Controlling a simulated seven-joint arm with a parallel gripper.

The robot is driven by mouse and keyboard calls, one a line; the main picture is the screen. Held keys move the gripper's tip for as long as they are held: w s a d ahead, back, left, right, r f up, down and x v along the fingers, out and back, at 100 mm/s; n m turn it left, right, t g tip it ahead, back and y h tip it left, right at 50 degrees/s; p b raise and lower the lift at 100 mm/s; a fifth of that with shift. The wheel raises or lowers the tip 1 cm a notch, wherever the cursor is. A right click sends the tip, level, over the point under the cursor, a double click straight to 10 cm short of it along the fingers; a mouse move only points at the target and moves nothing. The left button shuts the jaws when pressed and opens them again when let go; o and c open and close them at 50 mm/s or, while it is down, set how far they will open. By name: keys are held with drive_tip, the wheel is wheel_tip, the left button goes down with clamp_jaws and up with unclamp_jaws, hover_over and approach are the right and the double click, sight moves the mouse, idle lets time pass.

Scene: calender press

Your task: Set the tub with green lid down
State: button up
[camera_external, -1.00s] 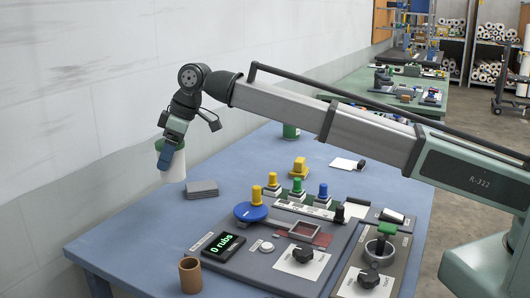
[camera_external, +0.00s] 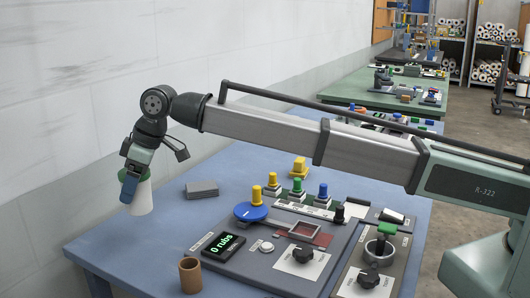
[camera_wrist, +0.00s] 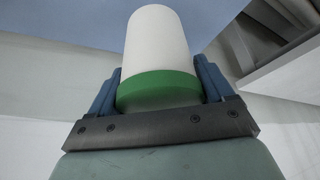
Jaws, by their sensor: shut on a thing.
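The tub with green lid (camera_external: 142,198) is a white cylinder in my gripper (camera_external: 130,190), near the left edge of the blue table (camera_external: 110,252). In the external view the tub hangs at the table's left side, and the gripper's blue fingers cover part of it. In the wrist view the white tub (camera_wrist: 158,45) and its green lid (camera_wrist: 158,90) sit between the two blue fingers of my gripper (camera_wrist: 160,88). The lid end is nearest the wrist. I cannot tell the exact height of the tub above the table.
A brown cup (camera_external: 190,275) stands at the front. The press board (camera_external: 277,245) with a display (camera_external: 224,246), knobs and coloured stamps fills the middle.

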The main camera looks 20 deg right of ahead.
sight(136, 208)
drive_tip(key=shift+f, duration=3.35)
drive_tip(key=shift+f, duration=0.15)
drive_tip(key=o, duration=1.1)
drive_tip(key=v, duration=1.2)
